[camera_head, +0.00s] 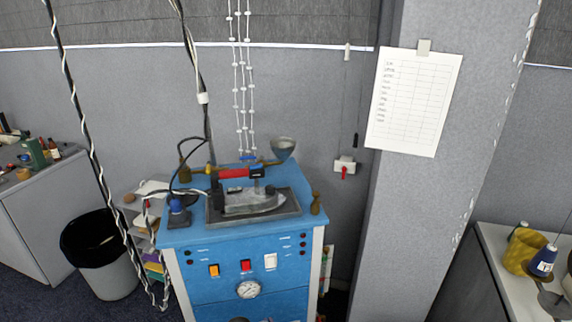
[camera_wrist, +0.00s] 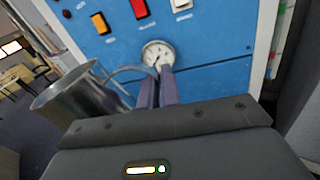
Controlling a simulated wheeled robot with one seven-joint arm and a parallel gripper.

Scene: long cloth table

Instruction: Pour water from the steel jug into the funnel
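The steel jug (camera_wrist: 88,108) is at the left of the wrist view, its rim toward the upper left. Its curved handle reaches my gripper (camera_wrist: 160,74), whose two dark fingers are close together on the handle. The jug's lower part is hidden behind my gripper's body, and I cannot see the water in it. The funnel (camera_head: 284,147) is a grey cup at the back right of the blue ironing station in the head view, on the end of a brass pipe. In the head view the jug cannot be made out.
The blue station (camera_head: 205,236) carries an iron (camera_head: 250,200) with a red handle on a dark plate, cables, and a small brass piece (camera_head: 315,204) at right. White chains (camera_head: 243,90) hang behind. A pillar (camera_head: 430,200) stands right, a bin (camera_head: 98,255) left.

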